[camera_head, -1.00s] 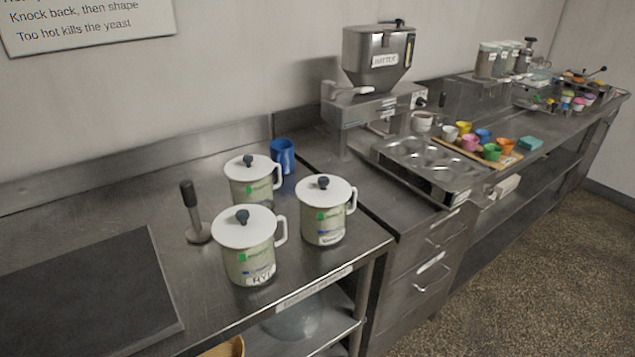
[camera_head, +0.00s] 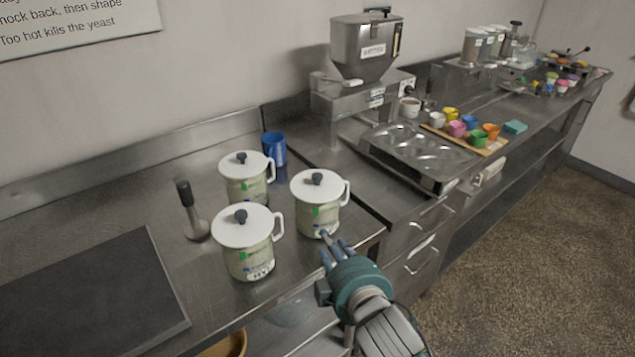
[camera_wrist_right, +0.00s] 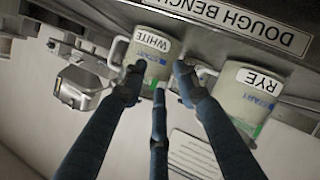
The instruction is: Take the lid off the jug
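Three light green jugs with white lids, dark knobs and white handles stand upright on the steel bench. The front jug (camera_head: 249,262), labelled RYE, has its lid (camera_head: 243,226) on. The right jug (camera_head: 317,217) has its lid (camera_head: 319,187) on; it reads WHITE in the right wrist view (camera_wrist_right: 152,62). The back jug (camera_head: 245,190) is lidded too. My right gripper (camera_head: 331,245) is open and empty, low in front of the right jug at the bench's front edge. In the right wrist view its fingers (camera_wrist_right: 160,85) are spread, pointing at the jugs. My left gripper is out of view.
A steel masher-like tool (camera_head: 195,215) stands left of the jugs. A blue cup (camera_head: 275,148) stands behind them. A dark mat (camera_head: 90,300) lies at left. A hopper machine (camera_head: 365,50) and a muffin tray (camera_head: 425,160) are to the right.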

